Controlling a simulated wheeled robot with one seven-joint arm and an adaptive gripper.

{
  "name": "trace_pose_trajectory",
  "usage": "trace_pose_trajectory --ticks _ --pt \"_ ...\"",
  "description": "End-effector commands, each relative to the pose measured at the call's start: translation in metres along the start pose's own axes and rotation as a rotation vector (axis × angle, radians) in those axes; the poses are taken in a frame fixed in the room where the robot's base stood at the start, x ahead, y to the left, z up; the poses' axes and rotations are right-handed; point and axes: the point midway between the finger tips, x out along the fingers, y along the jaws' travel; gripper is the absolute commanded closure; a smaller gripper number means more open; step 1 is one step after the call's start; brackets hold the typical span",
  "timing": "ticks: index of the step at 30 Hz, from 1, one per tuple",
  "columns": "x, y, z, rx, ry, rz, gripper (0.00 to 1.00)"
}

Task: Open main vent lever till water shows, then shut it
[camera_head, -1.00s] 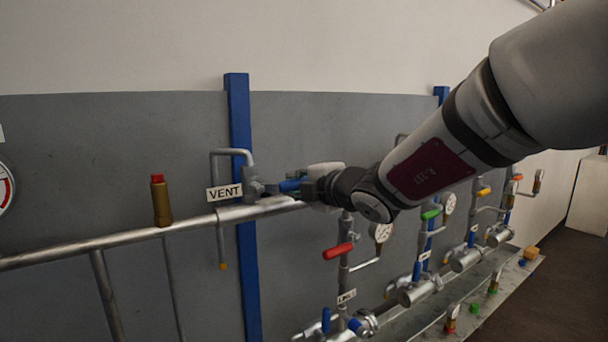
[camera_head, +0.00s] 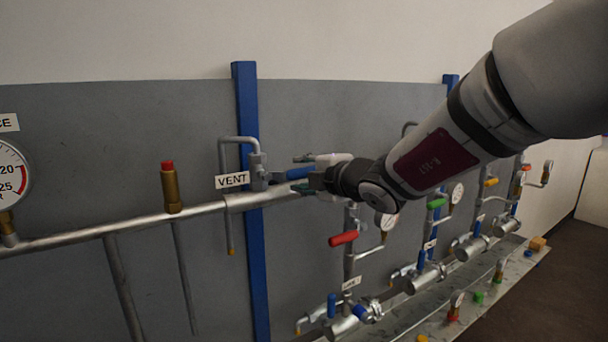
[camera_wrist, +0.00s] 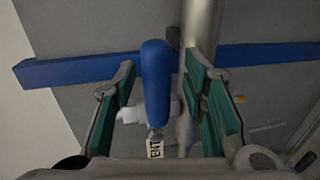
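The main vent lever has a blue handle (camera_head: 300,173) beside the VENT label (camera_head: 232,180) on the large pipe. In the wrist view the blue handle (camera_wrist: 157,80) lies between the two green-padded fingers of my gripper (camera_wrist: 168,110), with gaps on both sides. My gripper (camera_head: 312,175) is open around the handle and no grip on it shows. The bent vent outlet pipe (camera_head: 226,210) comes down left of the blue post, and no water shows at its end. The VENT label (camera_wrist: 155,148) is partly hidden in the wrist view.
A large horizontal pipe (camera_head: 110,233) runs beside the vent; in the wrist view the pipe (camera_wrist: 201,30) passes close to the right finger. A red lever (camera_head: 343,238), gauges and several other valves stand below and right. A brass fitting (camera_head: 171,190) stands at left.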

Motion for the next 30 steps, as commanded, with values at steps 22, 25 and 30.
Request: trace_pose_trajectory --ticks 22,25,30 --pt "-0.105 0.000 0.001 -0.001 -0.002 0.001 0.61" --pt "-0.114 0.001 0.000 -0.001 -0.001 0.001 0.61" --pt "-0.120 0.000 0.000 0.000 0.000 0.000 0.61"
